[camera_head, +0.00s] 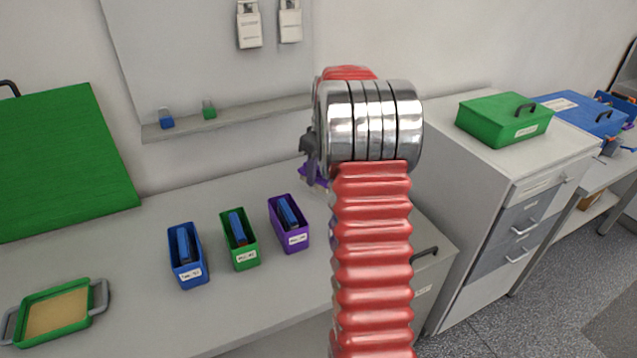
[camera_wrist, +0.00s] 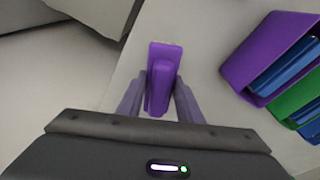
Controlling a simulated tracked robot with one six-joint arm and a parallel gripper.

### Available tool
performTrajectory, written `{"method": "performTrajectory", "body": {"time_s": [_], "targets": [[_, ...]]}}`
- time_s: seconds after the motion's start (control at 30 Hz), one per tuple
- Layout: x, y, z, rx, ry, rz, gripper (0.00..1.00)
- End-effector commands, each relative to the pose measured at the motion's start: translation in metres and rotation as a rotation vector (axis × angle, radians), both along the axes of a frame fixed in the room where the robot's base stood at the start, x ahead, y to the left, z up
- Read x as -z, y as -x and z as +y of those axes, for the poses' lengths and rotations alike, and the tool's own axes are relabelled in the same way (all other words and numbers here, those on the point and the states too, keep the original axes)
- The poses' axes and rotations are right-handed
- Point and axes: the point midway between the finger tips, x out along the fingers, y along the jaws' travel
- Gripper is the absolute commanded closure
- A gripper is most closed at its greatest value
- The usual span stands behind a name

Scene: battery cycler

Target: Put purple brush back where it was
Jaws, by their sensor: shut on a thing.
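The purple brush (camera_wrist: 160,78) is held between the two fingers of my gripper (camera_wrist: 160,95) in the wrist view, above the pale worktop. In the head view my gripper (camera_head: 311,160) is mostly hidden behind my arm, and a bit of purple (camera_head: 314,178) shows below it, just behind and right of the purple bin. A wall shelf (camera_head: 240,118) carries a blue brush (camera_head: 167,121) on the left and a green brush (camera_head: 209,110) beside it. The shelf right of the green brush is bare up to where my arm hides it.
Blue (camera_head: 188,274), green (camera_head: 244,258) and purple (camera_head: 293,241) bins stand on the worktop with blue items inside. The purple bin shows at right in the wrist view (camera_wrist: 262,52). A green-rimmed tray (camera_head: 24,339) lies front left. A cabinet (camera_head: 470,180) stands right of my arm.

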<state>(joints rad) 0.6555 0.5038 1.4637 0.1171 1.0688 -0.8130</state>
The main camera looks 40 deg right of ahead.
Motion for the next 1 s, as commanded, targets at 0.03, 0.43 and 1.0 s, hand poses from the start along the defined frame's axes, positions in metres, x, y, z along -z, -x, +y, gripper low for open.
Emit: {"method": "performTrajectory", "body": {"time_s": [0.03, 0.43, 1.0], "targets": [[0.001, 0.000, 0.000, 0.000, 0.000, 0.000, 0.89], [0.037, 0.000, 0.001, -0.002, 0.000, 0.000, 0.89], [0.039, 0.000, 0.001, -0.002, 0.000, 0.000, 0.51]]}}
